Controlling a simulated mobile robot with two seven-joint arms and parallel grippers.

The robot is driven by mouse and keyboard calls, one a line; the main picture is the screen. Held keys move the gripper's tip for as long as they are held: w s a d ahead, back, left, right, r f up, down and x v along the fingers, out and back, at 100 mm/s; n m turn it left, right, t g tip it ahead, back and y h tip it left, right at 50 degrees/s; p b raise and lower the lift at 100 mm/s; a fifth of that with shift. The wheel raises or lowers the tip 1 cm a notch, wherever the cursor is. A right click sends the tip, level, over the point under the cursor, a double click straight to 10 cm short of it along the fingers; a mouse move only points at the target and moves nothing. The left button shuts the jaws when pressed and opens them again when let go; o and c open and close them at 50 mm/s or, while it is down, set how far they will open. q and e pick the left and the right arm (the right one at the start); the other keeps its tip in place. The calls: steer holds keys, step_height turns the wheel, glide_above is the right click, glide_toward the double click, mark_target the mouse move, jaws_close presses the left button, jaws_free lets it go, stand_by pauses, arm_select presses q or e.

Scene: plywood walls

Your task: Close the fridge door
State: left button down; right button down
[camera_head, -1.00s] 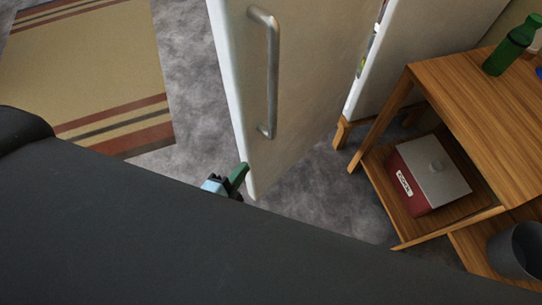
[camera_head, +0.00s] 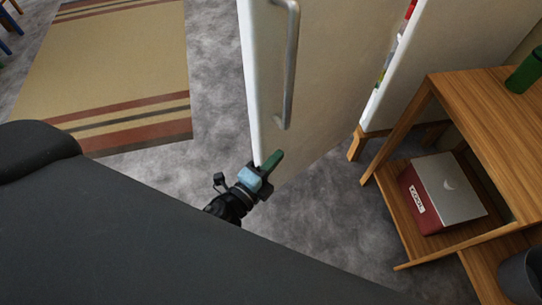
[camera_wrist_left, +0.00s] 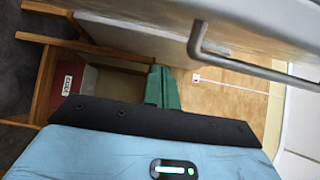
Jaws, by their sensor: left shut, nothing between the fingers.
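The white fridge door (camera_head: 335,75) stands open in the head view, its metal bar handle (camera_head: 291,70) facing me. A strip of coloured contents shows between the door and the fridge body (camera_head: 425,50). My left gripper (camera_head: 271,161), with green fingers, is at the lower free edge of the door, below the handle. Whether it touches the door I cannot tell. In the left wrist view the gripper (camera_wrist_left: 162,87) is shut and empty, with the door handle (camera_wrist_left: 225,55) above and to the right. My right gripper is not in view.
A wooden shelf table (camera_head: 480,110) stands right of the fridge, with a red and grey box (camera_head: 440,190) on its lower shelf and a green bottle (camera_head: 526,70) on top. A dark bin (camera_head: 520,275) is at lower right. A striped rug (camera_head: 110,70) lies left on open floor.

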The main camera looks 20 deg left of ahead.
mark_target(281, 131)
arm_select(q)
steer(key=shift+w+a+p, duration=0.15)
steer(key=shift+w+a, duration=0.15)
steer(key=shift+w, duration=1.2)
steer(key=shift+w+a+p, duration=0.15)
steer(key=shift+w+a, duration=0.1)
steer(key=shift+w, duration=1.2)
steer(key=shift+w+a+p, duration=0.15)
steer(key=shift+w+a, duration=0.15)
steer(key=shift+w, duration=1.2)
steer(key=shift+a, duration=0.1)
